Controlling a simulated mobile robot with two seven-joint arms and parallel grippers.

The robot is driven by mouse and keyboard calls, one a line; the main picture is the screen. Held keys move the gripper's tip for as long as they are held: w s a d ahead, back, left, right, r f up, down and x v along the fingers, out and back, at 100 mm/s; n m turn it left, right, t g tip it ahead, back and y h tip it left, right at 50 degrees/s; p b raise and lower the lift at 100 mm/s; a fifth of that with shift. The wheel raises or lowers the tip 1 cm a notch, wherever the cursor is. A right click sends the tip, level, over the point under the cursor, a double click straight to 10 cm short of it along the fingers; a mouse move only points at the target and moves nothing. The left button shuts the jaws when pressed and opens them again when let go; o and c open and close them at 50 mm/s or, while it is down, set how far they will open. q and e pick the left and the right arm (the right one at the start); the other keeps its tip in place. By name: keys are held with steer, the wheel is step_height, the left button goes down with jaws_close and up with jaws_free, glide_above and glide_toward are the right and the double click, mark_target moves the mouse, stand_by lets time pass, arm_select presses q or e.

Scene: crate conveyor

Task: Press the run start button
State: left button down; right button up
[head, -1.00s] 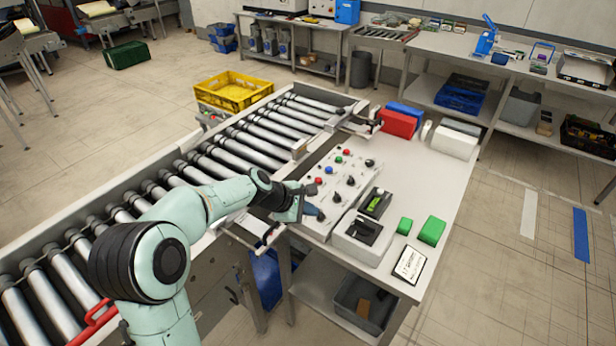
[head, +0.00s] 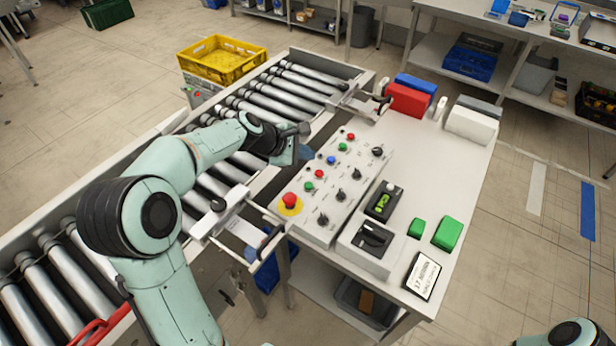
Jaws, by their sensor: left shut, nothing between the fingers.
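A light grey control panel (head: 325,215) stands on the white table beside the roller conveyor. It carries a red mushroom button on a yellow base (head: 289,201), a lower green button (head: 309,187), a lower red button (head: 319,174), a blue button (head: 331,160), an upper green button (head: 341,147) and an upper red button (head: 351,137). Black knobs (head: 341,195) line its right side. The labels are too small to read, so I cannot tell which is run start. My left gripper (head: 307,153) is shut and empty at the panel's left edge, near the blue and upper green buttons. Contact is not visible.
The roller conveyor (head: 232,172) runs along the left, with a yellow crate (head: 220,60) beyond it. Red (head: 408,100) and green (head: 448,233) boxes and a black-switched grey box (head: 366,250) stand on the table. Part of my right arm shows bottom right.

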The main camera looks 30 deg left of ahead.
arm_select(q)
steer(key=shift+s+d+r, duration=0.1)
steer(key=shift+s+d, duration=0.05)
steer(key=shift+s, duration=0.05)
arm_select(e)
steer(key=shift+s+d, duration=0.1)
steer(key=shift+s, duration=0.05)
arm_select(q)
step_height(320, 180, down, 3)
steer(key=shift+f, duration=0.2)
steer(key=b, duration=0.3)
glide_above(306, 187)
steer(key=f, duration=0.4)
steer(key=shift+s+f, duration=0.25)
steer(key=shift+f, duration=0.25)
steer(key=shift+w+f, duration=0.3)
steer(key=shift+w, duration=0.05)
arm_select(e)
steer(key=s+f, duration=0.4)
steer(key=shift+s+f+g, duration=0.15)
steer(key=shift+s+g, duration=0.1)
steer(key=shift+g, duration=0.05)
arm_select(q)
steer(key=shift+f, duration=0.1)
arm_select(e)
steer(key=shift+f, duration=0.1)
